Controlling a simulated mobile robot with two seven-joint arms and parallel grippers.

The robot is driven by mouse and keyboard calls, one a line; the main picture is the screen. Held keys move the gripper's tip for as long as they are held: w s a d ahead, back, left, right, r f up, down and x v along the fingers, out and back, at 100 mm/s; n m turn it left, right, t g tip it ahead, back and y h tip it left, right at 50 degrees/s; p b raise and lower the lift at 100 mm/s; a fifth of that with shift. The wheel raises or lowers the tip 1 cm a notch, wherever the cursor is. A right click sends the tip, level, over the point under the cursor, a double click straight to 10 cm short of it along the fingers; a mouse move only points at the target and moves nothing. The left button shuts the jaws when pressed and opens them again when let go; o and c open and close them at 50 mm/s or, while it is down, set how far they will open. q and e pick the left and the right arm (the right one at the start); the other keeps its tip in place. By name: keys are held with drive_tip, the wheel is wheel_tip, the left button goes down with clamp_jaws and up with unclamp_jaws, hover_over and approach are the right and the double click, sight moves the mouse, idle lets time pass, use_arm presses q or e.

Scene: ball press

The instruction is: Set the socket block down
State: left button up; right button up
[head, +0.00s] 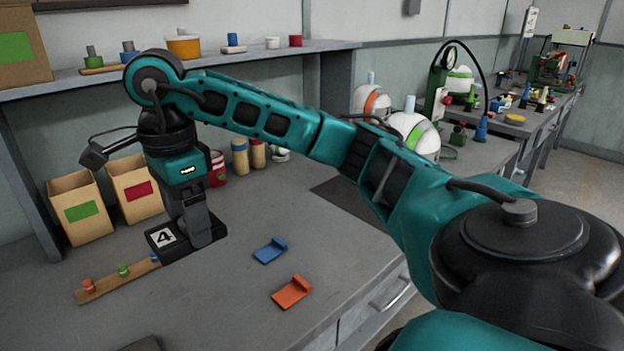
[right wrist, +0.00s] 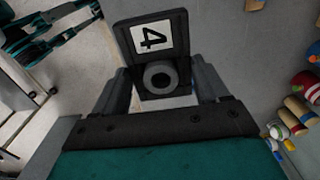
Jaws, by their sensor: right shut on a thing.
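In the right wrist view the block (right wrist: 150,38) sits between the two fingers of the gripper (right wrist: 162,84), with a grey round socket ring showing. A wooden strip (head: 110,284) with red, green and blue pegs lies just in front and left of the block. My left gripper is not in view.
A blue bracket (head: 270,251) and an orange bracket (head: 291,292) lie to the right. Two cardboard boxes, one with a green label (head: 83,211) and one with a red label (head: 139,190), stand behind left. Cans stand behind. The bench front middle is clear.

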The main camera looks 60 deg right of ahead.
drive_tip(key=shift+s+d, duration=0.15)
drive_tip(key=shift+d, duration=0.3)
wheel_tip(320, 180, down, 15)
drive_tip(key=b, duration=0.3)
drive_tip(key=shift+f, duration=0.1)
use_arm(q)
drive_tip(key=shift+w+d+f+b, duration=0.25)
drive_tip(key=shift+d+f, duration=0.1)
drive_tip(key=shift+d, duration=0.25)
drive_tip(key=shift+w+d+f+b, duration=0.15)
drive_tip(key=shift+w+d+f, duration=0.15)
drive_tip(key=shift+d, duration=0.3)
use_arm(e)
drive_tip(key=shift+f, duration=2.4)
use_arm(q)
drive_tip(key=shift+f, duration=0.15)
use_arm(e)
drive_tip(key=shift+f, duration=0.1)
drive_tip(key=shift+f, duration=0.15)
drive_tip(key=o, duration=1.1)
